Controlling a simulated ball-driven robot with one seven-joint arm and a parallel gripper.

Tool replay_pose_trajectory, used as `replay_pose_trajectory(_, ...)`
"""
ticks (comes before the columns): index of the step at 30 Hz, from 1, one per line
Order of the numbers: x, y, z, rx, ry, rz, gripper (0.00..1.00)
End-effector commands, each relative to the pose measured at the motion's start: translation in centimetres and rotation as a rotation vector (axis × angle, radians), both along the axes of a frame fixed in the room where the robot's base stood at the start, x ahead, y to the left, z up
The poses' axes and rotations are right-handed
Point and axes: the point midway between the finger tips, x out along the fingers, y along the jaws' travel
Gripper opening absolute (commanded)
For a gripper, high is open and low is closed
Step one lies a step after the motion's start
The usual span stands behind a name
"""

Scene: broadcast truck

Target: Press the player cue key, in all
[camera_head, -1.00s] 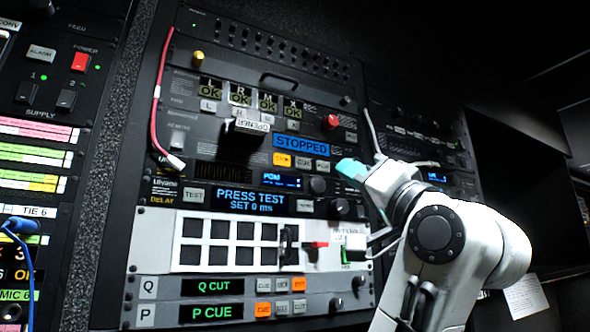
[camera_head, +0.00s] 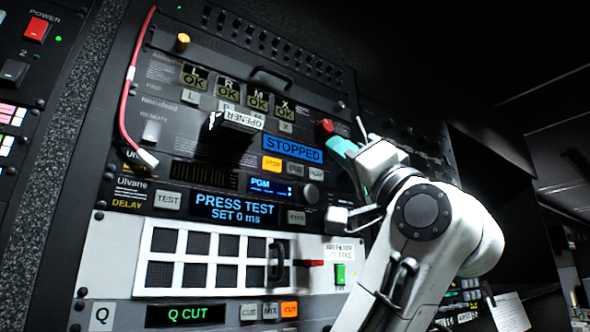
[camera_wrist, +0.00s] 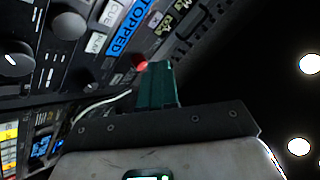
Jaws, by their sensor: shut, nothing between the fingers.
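The player's blue display (camera_head: 293,149) reads STOPPED. Below it sit the lit orange STOP key (camera_head: 272,163), the grey CUE key (camera_head: 295,167) and the grey PLAY key (camera_head: 317,171). In the wrist view the CUE key (camera_wrist: 109,13) and PLAY key (camera_wrist: 97,42) show at upper left, beside the STOPPED display (camera_wrist: 130,25). My gripper (camera_head: 338,146) has teal fingers, shut and empty, to the right of the display, near the red knob (camera_head: 325,127). In the wrist view its fingers (camera_wrist: 156,68) appear close to the red knob (camera_wrist: 139,62); contact cannot be told.
A black OPENER block (camera_head: 243,120) juts from the panel left of the display. A red cable (camera_head: 128,100) hangs at the left. A round dark knob (camera_head: 307,194) and a white panel with a handle (camera_head: 277,261) lie below. Dark open space is at right.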

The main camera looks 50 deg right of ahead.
Motion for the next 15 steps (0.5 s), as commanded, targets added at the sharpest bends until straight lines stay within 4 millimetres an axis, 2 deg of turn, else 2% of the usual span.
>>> replay_pose_trajectory(15,6.2,-1.8,0.0,0.001,0.003,0.001,0.00)
